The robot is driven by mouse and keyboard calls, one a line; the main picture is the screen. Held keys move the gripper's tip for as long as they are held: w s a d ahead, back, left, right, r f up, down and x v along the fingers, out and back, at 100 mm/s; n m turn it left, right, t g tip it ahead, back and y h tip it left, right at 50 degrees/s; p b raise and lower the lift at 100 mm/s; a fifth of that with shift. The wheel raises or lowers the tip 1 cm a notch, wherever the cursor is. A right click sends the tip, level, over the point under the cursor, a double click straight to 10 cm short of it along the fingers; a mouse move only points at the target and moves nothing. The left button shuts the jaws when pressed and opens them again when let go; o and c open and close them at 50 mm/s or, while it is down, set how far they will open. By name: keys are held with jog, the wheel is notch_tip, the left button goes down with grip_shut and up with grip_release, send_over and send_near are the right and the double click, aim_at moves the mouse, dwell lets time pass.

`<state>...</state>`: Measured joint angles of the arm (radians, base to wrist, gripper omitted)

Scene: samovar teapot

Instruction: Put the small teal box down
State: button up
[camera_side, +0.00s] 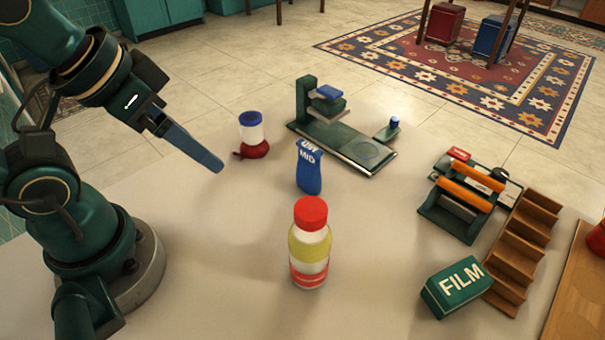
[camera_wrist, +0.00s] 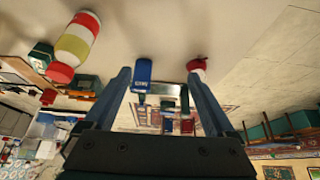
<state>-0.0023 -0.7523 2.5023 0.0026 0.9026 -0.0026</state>
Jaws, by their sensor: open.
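The small teal box (camera_side: 455,288), lettered FILM, rests on the pale table at the lower right, close beside the lower end of the wooden stepped rack (camera_side: 523,250). Whether the two touch is unclear. A teal block (camera_wrist: 41,54) beside the bottle in the wrist view looks like the same box. My gripper (camera_side: 217,165) is at the upper left in the side view, raised and well away from the box. In the wrist view its two fingers (camera_wrist: 158,76) are spread wide with nothing held between them.
A red-capped bottle (camera_side: 309,248) stands mid-table. Behind it are a blue MID pouch (camera_side: 308,170), a blue-lidded jar (camera_side: 251,128) and a green stand (camera_side: 345,145). The front-left table area is clear.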

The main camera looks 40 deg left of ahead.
jog(key=w+d+r+m+t+h, duration=0.1)
jog(key=w+d+r+m+h, duration=0.3)
jog(key=w+d, duration=0.6)
jog(key=t+h, duration=0.1)
send_over(469, 280)
jog(key=a, duration=0.2)
notch_tip(469, 280, down, 10)
jog(key=shift+s+r, duration=0.15)
jog(key=shift+t+y, duration=0.3)
jog(key=shift+y, duration=0.4)
jog(key=f, duration=0.3)
jog(key=s+d+f, duration=0.1)
jog(key=f, duration=0.1)
jog(key=shift+s, duration=0.1)
jog(key=shift+f, duration=0.5)
jog(key=shift+x, duration=2.35)
jog(key=shift+c, duration=0.3)
